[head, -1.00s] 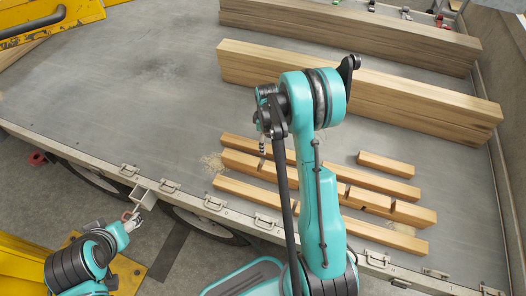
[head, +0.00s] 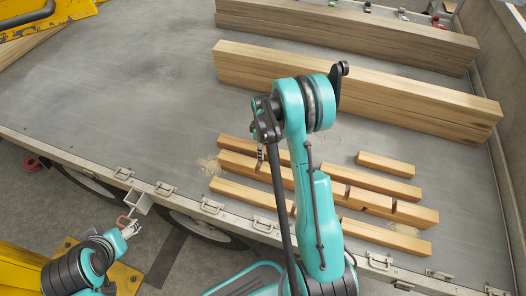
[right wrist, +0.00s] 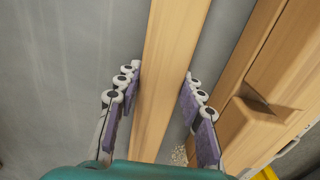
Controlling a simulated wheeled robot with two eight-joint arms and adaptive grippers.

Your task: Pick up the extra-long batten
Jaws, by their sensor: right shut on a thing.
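A notched batten (head: 349,193) and a front batten (head: 379,233) lie alongside, nearer me. A short batten (head: 386,163) lies behind. Thick beams (head: 420,98) lie farther back. The rail with latches (head: 213,206) edges the bed.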

